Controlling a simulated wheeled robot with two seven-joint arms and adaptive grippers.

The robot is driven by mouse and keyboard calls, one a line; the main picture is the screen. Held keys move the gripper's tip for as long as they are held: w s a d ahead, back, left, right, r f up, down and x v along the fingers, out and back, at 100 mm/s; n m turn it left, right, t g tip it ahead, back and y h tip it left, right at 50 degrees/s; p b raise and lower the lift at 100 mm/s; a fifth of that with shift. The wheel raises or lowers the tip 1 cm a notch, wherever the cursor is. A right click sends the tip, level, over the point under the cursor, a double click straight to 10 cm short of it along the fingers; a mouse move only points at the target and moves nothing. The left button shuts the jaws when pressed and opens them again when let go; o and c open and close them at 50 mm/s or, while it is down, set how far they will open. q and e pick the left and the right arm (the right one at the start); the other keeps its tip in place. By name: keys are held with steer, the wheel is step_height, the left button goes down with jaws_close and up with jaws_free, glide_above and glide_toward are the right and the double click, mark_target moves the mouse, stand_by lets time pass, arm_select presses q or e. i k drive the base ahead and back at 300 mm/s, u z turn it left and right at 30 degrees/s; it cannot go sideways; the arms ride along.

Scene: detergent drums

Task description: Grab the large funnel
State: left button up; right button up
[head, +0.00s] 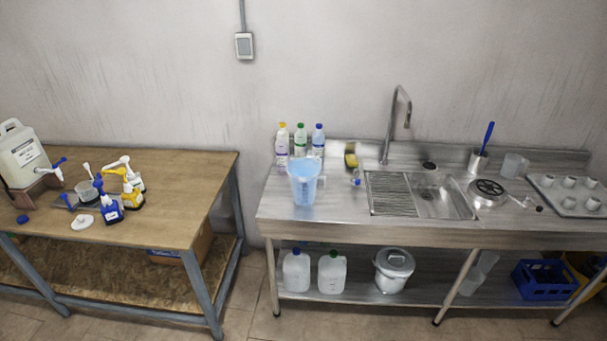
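A light blue, translucent, wide-mouthed vessel (304,184) stands upright on the left part of the steel counter (275,206). Its rim is broad and pale blue; I cannot tell whether it is a jug alone or a large funnel set in a jug. A small clear cup-like piece (86,189) sits among bottles on the wooden table; its exact shape is too small to tell. No other funnel can be made out clearly. Neither of my grippers is in view.
Several bottles (300,141) stand behind the vessel. The sink (437,196) and tall tap (396,110) are to its right. Pump bottles (110,209) and a large canister (24,155) crowd the wooden table (185,185), whose right part is clear. Floor shows between both tables.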

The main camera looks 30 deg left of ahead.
mark_target(304, 169)
steer(key=u, duration=0.35)
steer(key=i, duration=0.35)
steer(key=u, duration=1)
steer(key=i, duration=1.5)
steer(key=z, duration=0.45)
